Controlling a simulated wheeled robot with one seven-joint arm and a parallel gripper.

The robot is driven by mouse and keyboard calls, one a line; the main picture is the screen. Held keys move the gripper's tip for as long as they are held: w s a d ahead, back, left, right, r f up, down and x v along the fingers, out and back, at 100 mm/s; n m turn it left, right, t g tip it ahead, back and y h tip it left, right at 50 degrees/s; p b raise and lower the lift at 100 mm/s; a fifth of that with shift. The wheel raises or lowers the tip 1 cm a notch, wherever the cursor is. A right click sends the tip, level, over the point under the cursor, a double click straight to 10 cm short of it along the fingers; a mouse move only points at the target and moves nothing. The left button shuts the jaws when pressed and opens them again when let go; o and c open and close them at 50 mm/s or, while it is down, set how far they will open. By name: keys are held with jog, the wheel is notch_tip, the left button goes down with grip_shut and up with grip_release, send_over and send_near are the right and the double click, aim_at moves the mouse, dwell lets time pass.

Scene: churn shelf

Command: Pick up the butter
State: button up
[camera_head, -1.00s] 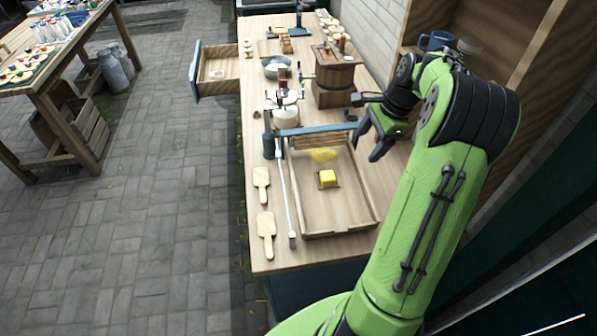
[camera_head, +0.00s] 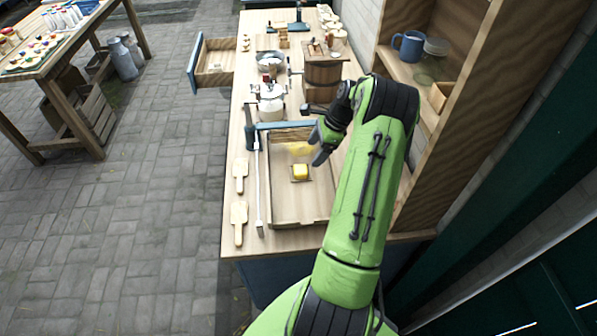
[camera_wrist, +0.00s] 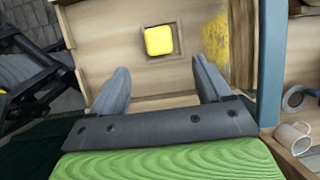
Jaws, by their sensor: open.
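The butter (camera_head: 301,172) is a small yellow block lying in a shallow wooden tray (camera_head: 285,219) on the workbench. In the wrist view the butter (camera_wrist: 159,40) sits at a square recess or small plate in the tray floor, ahead of my fingertips and roughly between their lines. My gripper (camera_head: 315,150) is just above and to the right of the butter in the head view. In the wrist view my gripper (camera_wrist: 160,80) shows two grey fingers spread apart with nothing between them. The butter is not touched by either finger.
A blue bar (camera_head: 285,125) crosses the tray's far end, near a wooden churn (camera_head: 322,80) and a white pot (camera_head: 271,108). Two wooden paddles (camera_head: 240,175) lie left of the tray. A shelf with a blue mug (camera_head: 408,45) stands at the right.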

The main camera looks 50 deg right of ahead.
aim_at(302, 169)
jog(key=x, duration=0.8)
jog(key=shift+w+a+f+p, duration=0.1)
jog(key=shift+a+f+p, duration=0.15)
jog(key=shift+p, duration=0.1)
jog(key=shift+r, duration=0.1)
jog(key=c, duration=1.2)
